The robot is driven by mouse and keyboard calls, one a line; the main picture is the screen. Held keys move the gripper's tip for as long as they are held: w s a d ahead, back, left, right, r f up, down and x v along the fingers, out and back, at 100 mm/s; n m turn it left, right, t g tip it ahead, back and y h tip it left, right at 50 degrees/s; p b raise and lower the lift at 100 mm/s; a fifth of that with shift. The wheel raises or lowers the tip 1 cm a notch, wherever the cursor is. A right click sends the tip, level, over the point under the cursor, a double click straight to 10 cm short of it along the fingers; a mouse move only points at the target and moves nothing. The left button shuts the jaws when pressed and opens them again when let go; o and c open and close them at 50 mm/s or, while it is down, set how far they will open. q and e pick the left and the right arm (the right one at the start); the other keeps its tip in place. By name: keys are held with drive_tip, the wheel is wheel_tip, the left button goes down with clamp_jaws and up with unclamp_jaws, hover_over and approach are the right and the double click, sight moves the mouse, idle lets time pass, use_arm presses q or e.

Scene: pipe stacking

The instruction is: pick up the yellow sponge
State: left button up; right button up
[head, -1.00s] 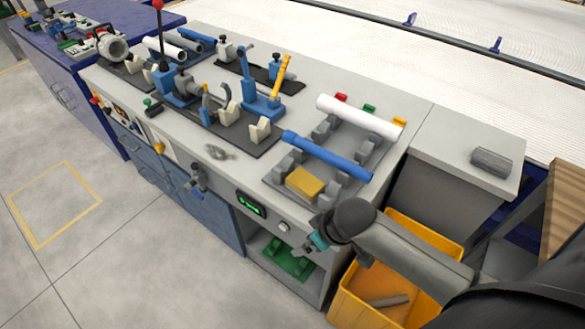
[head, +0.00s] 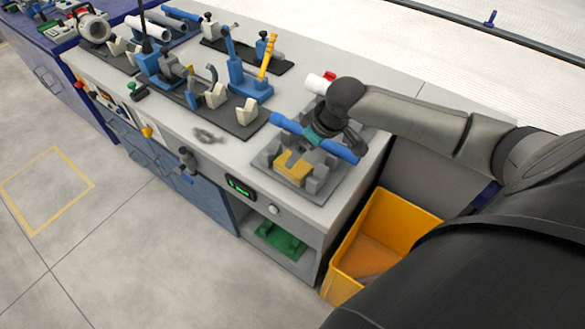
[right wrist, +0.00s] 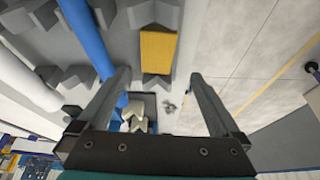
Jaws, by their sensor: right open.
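The yellow sponge (head: 292,167) lies in the front part of the grey rack on the bench. In the right wrist view the sponge (right wrist: 157,52) shows just beyond the open fingertips, roughly centred between them. My right gripper (right wrist: 161,76) is open and empty, its fingers apart. In the head view it is over the rack beside the sponge, and its wrist and fingers hide part of the rack. I cannot tell the exact height above the sponge. My left gripper is not in view.
A blue pipe (head: 288,124) lies across the rack beside the sponge, close to my right gripper. A white pipe (head: 318,84) lies farther back, partly hidden by my arm. A yellow bin (head: 400,225) stands below the bench. Blue fixtures (head: 245,80) stand to the left.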

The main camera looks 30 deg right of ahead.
sight(297, 169)
drive_tip(key=b+x, duration=0.1)
drive_tip(key=x, duration=0.4)
drive_tip(key=shift+w+f, duration=0.1)
drive_tip(key=shift+f, duration=0.05)
drive_tip(key=shift+w+b+x, duration=0.15)
drive_tip(key=shift+b+x, duration=0.3)
drive_tip(key=shift+x, duration=0.85)
drive_tip(key=shift+w+b+x, duration=0.15)
drive_tip(key=shift+b+x, duration=0.3)
drive_tip(key=shift+x, duration=0.8)
drive_tip(key=shift+d, duration=0.1)
drive_tip(key=c, duration=1.3)
drive_tip(key=shift+o, duration=0.2)
wheel_tip(297, 169, up, 20)
drive_tip(key=p, duration=0.4)
